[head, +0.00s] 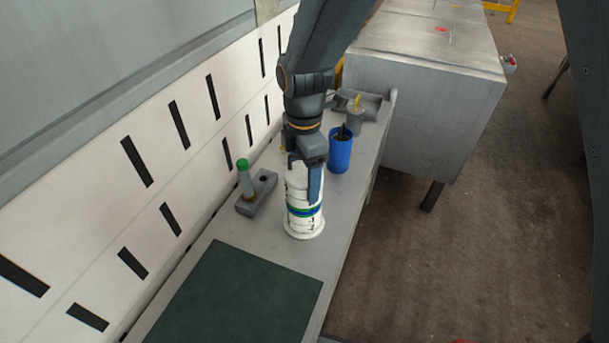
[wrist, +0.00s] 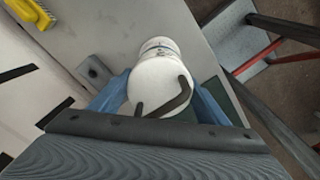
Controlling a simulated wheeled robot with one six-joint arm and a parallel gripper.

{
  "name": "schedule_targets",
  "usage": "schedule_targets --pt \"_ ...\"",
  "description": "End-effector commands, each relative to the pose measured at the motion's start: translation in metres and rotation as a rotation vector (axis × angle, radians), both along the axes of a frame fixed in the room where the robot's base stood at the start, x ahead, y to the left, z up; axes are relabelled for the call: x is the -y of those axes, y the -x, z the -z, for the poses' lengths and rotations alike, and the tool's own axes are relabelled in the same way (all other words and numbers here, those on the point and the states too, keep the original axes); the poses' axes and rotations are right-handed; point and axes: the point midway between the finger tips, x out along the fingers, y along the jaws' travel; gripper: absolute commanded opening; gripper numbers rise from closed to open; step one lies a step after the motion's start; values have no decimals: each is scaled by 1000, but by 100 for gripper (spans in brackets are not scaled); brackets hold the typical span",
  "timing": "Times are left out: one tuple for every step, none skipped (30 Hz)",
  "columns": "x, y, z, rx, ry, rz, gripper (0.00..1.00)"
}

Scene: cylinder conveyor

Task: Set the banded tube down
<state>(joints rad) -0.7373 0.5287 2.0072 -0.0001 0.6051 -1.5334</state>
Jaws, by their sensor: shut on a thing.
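The banded tube (head: 304,205) is a white cylinder with green and blue bands and a wider white foot. It stands about upright at the grey bench (head: 345,215); I cannot tell whether its foot touches the bench top. My gripper (head: 305,180) comes from above and is shut on the tube's upper part. In the wrist view the tube's white top (wrist: 160,85) lies between my blue fingers (wrist: 158,100), with a dark bent bar across it.
A dark green mat (head: 240,295) lies in front of the tube. A grey block with a green-topped peg (head: 250,185) stands to its left. A blue cup (head: 340,150) with dark contents and a grey holder (head: 365,108) are behind. A slotted white wall (head: 150,190) borders the bench.

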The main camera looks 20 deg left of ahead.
Motion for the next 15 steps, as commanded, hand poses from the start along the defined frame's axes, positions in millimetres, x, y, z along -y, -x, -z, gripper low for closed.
schedule_targets --pt "0 0 2 0 0 0 17" --pt "0 0 2 -1 1 0 72" --pt "0 0 2 0 0 0 79" --pt "0 0 2 0 0 0 84" --pt "0 0 2 0 0 0 88" --pt "0 0 2 0 0 0 88" --pt "0 0 2 0 0 0 88" --pt "0 0 1 0 0 0 88" --pt "0 0 1 0 0 0 88" --pt "0 0 1 0 0 0 88" --pt "0 0 1 0 0 0 88" --pt "0 0 1 0 0 0 88" --pt "0 0 1 0 0 0 88" --pt "0 0 0 0 0 0 88" --pt "0 0 -2 0 0 0 88"
